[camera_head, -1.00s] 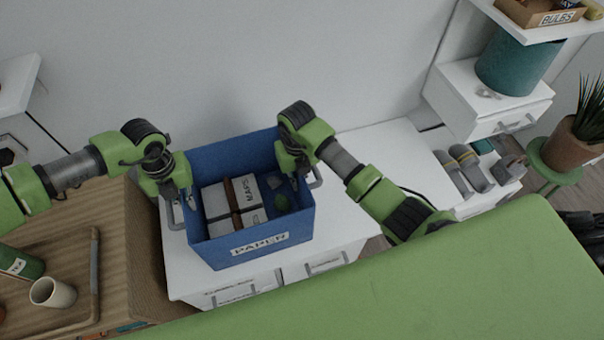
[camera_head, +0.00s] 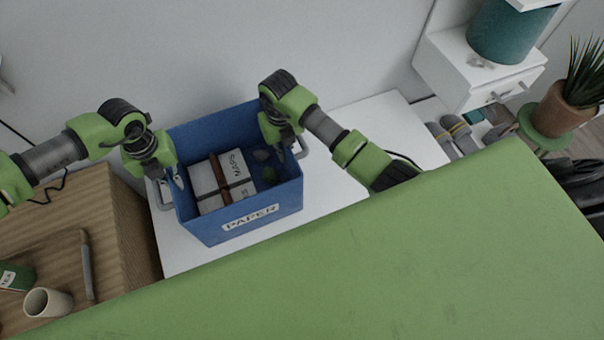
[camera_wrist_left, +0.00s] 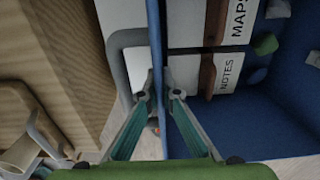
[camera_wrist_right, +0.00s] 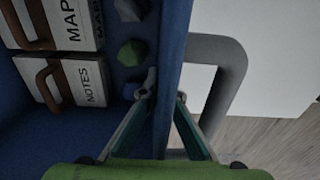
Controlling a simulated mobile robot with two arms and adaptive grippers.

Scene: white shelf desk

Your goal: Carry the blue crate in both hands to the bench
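The blue crate (camera_head: 195,228), with a "PAPER" label on its front, is upright over the white desk top. I cannot tell whether it touches the surface. Inside lie grey boxes with brown straps (camera_head: 222,180), marked "MAPS" and "NOTES", and small green and grey lumps. My left gripper (camera_wrist_left: 154,92) has its fingers on either side of the crate's left wall, beside the grey handle. My right gripper (camera_wrist_right: 162,97) has its fingers on either side of the right wall, beside the other handle (camera_wrist_right: 225,80). Both appear closed on the walls.
The white desk top (camera_head: 365,118) is clear right of the crate. A wooden table (camera_head: 105,215) with a white cup (camera_head: 48,302) stands at left. A white drawer unit (camera_head: 470,75) with a teal bin (camera_head: 510,35) and a potted plant (camera_head: 565,105) are at right.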

